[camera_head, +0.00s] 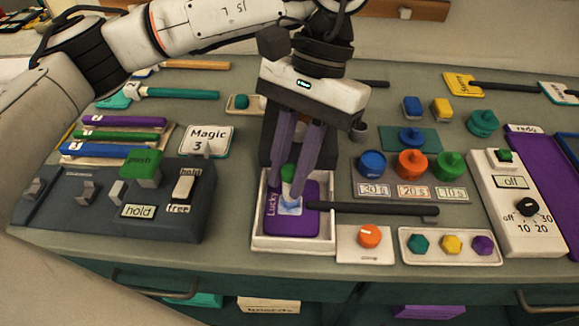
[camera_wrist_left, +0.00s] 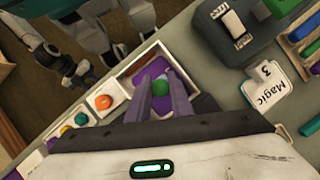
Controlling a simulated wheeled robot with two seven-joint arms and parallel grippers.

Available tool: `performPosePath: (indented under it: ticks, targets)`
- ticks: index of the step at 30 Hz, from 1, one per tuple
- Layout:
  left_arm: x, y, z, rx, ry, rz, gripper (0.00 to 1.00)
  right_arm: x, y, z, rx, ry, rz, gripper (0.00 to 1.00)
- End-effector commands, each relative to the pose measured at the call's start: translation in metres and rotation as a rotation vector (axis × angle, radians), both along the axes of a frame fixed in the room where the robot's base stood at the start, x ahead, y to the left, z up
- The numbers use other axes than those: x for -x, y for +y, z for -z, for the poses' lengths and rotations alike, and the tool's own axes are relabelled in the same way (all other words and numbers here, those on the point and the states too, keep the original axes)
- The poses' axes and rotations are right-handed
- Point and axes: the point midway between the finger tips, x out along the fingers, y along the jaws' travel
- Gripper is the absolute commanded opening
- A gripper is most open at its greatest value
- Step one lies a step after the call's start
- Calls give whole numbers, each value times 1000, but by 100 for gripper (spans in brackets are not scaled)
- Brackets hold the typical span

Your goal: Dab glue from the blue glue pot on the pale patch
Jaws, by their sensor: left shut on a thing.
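My left gripper (camera_head: 291,178) is shut on a small green-topped thing (camera_head: 288,172), which also shows as a green knob (camera_wrist_left: 160,88) in the left wrist view. It is held over a purple paddle marked Lucky (camera_head: 271,222), at its pale patch (camera_head: 290,207). I cannot tell whether the held thing touches the patch. The paddle lies in a white tray (camera_head: 292,244), its dark handle pointing right. A small blue pot (camera_head: 412,107) stands at the back right, possibly the glue pot; other blue pots stand nearer. Dark fingers at the wrist view's upper left may be my right gripper (camera_wrist_left: 80,74).
A dark switch box (camera_head: 100,205) stands left of the tray. An orange dial (camera_head: 369,236) and a plate of coloured knobs (camera_head: 451,246) sit at the right front. Coloured pots (camera_head: 411,165) stand behind them. A white timer panel (camera_head: 512,210) is farther right.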

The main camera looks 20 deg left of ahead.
Motion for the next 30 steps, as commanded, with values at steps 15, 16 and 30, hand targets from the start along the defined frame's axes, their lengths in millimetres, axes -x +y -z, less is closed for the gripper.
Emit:
performPosePath:
  ticks: [15, 16, 30]
  targets:
    - [0, 0, 7, 0, 0, 0, 0, 0, 0, 6, 0, 0, 1, 31]
    - [0, 0, 7, 0, 0, 0, 0, 0, 0, 7, 0, 0, 1, 31]
    - [-3, 1, 9, 0, 0, -1, 0, 0, 0, 9, 0, 0, 1, 31]
